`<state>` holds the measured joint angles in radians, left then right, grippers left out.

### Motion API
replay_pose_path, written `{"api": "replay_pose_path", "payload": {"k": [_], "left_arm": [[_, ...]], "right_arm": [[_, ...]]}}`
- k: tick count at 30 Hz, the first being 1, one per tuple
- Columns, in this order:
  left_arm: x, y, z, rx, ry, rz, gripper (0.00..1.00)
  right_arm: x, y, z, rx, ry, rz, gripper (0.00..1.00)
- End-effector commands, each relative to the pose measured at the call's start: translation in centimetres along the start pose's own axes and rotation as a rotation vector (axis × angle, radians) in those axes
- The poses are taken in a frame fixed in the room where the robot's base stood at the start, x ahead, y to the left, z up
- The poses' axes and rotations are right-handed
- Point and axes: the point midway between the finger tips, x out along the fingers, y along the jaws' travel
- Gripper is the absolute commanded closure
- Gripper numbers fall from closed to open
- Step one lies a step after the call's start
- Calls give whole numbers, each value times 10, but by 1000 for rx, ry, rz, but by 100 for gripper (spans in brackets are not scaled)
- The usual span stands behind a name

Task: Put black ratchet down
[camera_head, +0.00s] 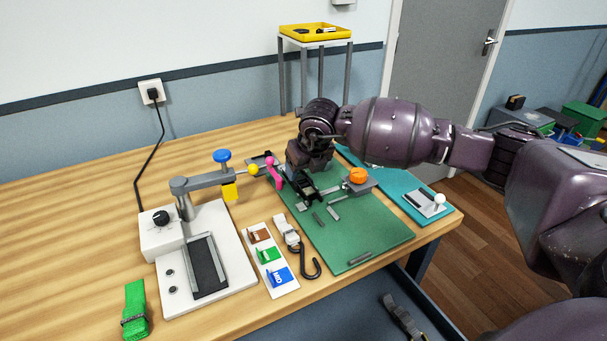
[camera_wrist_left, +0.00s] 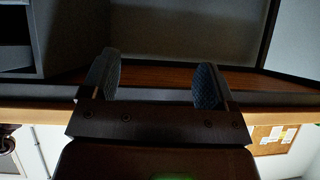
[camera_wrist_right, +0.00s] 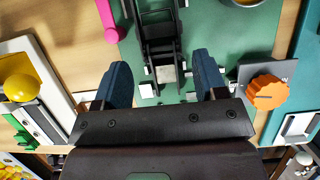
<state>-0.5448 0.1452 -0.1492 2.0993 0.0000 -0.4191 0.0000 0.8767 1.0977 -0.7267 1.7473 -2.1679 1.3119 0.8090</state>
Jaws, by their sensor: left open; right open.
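The black ratchet (camera_wrist_right: 160,42) lies between and just beyond my right gripper's fingers in the right wrist view, over the green mat (camera_wrist_right: 225,40). Gaps show between it and both fingers. In the head view the ratchet (camera_head: 306,188) is partly hidden by my right gripper (camera_head: 303,178), which is low over the far part of the green mat (camera_head: 365,237). It appears to rest on the mat, though its underside is hidden. My right gripper (camera_wrist_right: 163,80) is open. My left gripper (camera_wrist_left: 158,82) is open and empty, away from the worktop; it does not show in the head view.
An orange knob (camera_head: 357,175) stands close right of my right gripper, and a pink lever (camera_head: 273,172) close left. A white press device (camera_head: 237,262), a card holder (camera_head: 260,236), a black hook (camera_head: 307,262) and a green strap roll (camera_head: 135,310) lie left. The mat's near part is mostly clear.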

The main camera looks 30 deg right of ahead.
Motion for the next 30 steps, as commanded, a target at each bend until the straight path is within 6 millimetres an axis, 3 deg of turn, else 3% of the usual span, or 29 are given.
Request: {"api": "replay_pose_path", "payload": {"k": [1, 3, 12, 30], "left_arm": [[-2, 0, -5, -3, 7, -2, 20], [-3, 0, -5, -6, 7, -3, 20], [-7, -2, -1, -4, -4, -5, 20], [-10, -4, 3, 4, -9, -6, 20]], "right_arm": [[-16, 0, 2, -1, -7, 0, 35], [-29, 0, 1, 0, -5, 1, 35], [-68, 0, 0, -1, -1, 0, 35], [-74, 0, 0, 1, 1, 0, 35]]}}
